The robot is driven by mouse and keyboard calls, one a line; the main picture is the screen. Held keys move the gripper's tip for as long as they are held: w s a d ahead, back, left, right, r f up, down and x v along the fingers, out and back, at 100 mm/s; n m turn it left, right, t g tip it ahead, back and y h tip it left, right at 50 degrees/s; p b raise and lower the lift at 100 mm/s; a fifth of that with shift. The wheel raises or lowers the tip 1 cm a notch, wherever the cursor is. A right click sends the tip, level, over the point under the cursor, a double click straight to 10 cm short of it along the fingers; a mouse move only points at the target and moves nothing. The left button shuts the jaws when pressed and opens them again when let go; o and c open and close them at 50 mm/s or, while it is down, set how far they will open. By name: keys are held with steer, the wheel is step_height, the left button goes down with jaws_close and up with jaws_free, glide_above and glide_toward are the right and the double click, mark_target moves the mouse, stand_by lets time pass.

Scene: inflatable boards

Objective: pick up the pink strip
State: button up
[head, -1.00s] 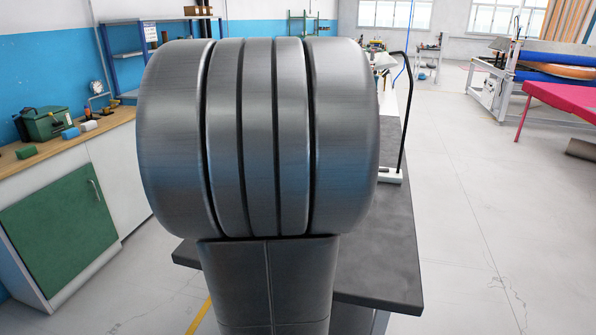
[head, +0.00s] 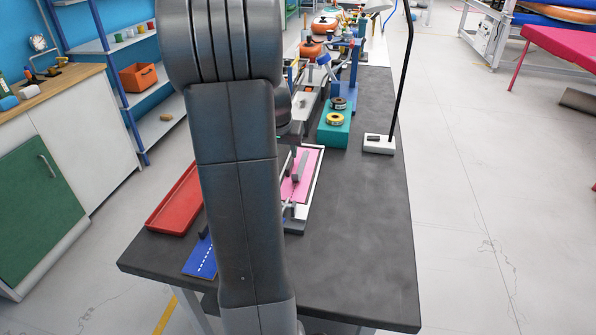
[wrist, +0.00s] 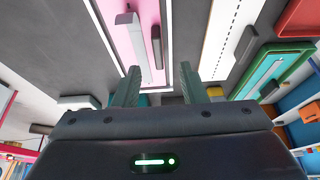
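The pink strip (head: 312,161) lies on a white-edged board on the dark bench, just right of my arm in the head view. Grey bars rest over it, and my arm hides part of it. In the wrist view the strip (wrist: 147,15) runs up the upper left, with a pale bar and a darker grey bar across its face. My gripper (wrist: 160,82) shows two separated fingers with nothing between them. It is open and appears above the bench, close to the strip's near end. In the head view my arm mostly hides the gripper.
A red tray (head: 178,200) and a blue piece with white dashes (head: 200,259) lie left of my arm. A teal block with tape rolls (head: 334,130) and a lamp base (head: 379,144) stand beyond the strip. The bench's right front (head: 365,255) is clear.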

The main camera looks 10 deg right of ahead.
mark_target(289, 163)
steer(key=x, duration=0.8)
steer(key=shift+w+d, duration=0.3)
jaws_close()
